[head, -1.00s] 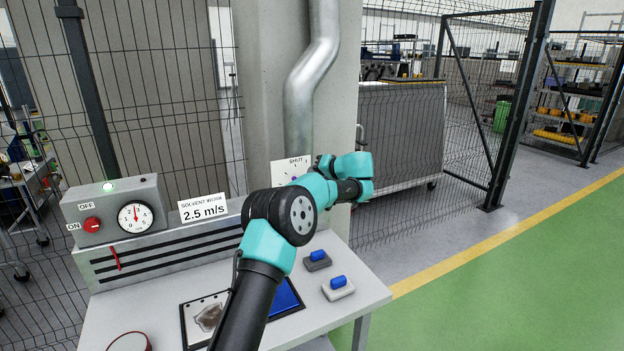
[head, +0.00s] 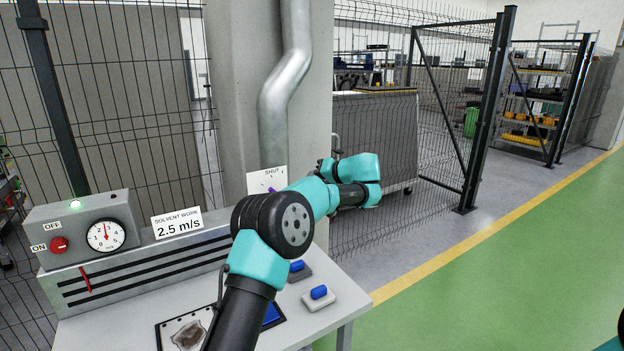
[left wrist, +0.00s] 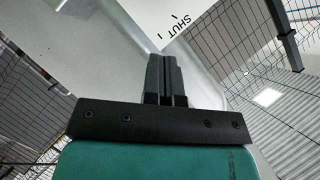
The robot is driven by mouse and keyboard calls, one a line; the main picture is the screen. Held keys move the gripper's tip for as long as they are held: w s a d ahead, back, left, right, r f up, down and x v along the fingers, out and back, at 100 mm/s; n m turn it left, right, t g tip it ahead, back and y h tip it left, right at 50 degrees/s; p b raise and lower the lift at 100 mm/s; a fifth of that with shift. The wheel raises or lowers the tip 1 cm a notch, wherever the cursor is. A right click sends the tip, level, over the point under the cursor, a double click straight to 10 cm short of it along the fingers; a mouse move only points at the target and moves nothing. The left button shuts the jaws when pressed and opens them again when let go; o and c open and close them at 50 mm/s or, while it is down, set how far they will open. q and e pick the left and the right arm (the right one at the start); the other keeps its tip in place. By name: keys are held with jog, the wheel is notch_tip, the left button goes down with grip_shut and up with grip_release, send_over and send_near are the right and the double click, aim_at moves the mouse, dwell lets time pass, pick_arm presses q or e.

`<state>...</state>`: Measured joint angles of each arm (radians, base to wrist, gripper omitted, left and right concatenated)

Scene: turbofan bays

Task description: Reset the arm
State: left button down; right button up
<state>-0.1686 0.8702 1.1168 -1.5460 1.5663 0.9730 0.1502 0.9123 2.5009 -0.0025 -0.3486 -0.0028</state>
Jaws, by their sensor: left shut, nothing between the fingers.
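My left arm rises from the bottom of the head view, over the bench, and bends to the right. Its gripper cannot be made out there, hidden by the wrist. In the left wrist view my left gripper (left wrist: 166,62) has its two dark fingers together with nothing between them. Beyond its tips is a white plate marked SHUT (left wrist: 172,25). The same plate (head: 260,181) shows in the head view by the pillar, with a bit of purple at its lower edge partly hidden by my arm. My right gripper is out of view.
The bench (head: 120,328) carries a control box (head: 85,228) with a red knob, gauge and lit green lamp. Two blocks with blue tops (head: 319,297) and a dark-framed picture (head: 187,332) lie there. A silver pipe (head: 284,90) and mesh fence stand behind. Green floor (head: 500,290) is clear at right.

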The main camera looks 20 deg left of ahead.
pick_arm(q)
jog(key=shift+a, duration=0.15)
jog(key=s+f+x, duration=0.2)
jog(key=x, duration=1)
jog(key=shift+w, duration=0.2)
jog(key=shift+r, duration=0.1)
